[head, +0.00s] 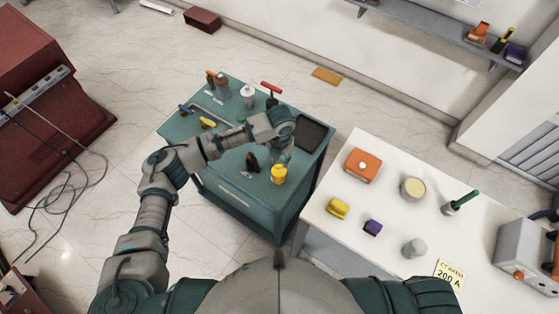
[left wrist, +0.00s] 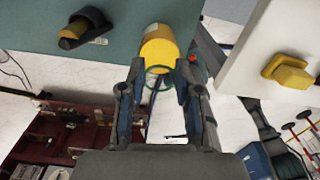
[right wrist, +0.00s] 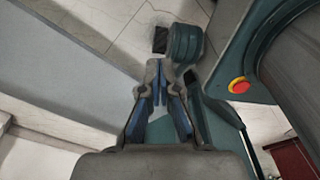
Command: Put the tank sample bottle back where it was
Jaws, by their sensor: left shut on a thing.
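My left gripper (head: 282,146) is over the right part of the teal cart (head: 228,192). In the left wrist view the fingers (left wrist: 160,88) stand apart, with a thin dark-green ring (left wrist: 159,69) between the tips.
The cart also carries a black tray (head: 313,135), a white bottle (head: 248,95), a red-handled tool (head: 271,88) and a black-and-yellow item (head: 252,162). At right, a white table (head: 385,262) holds an orange box (head: 362,165), a round jar (head: 413,189) and several small items.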

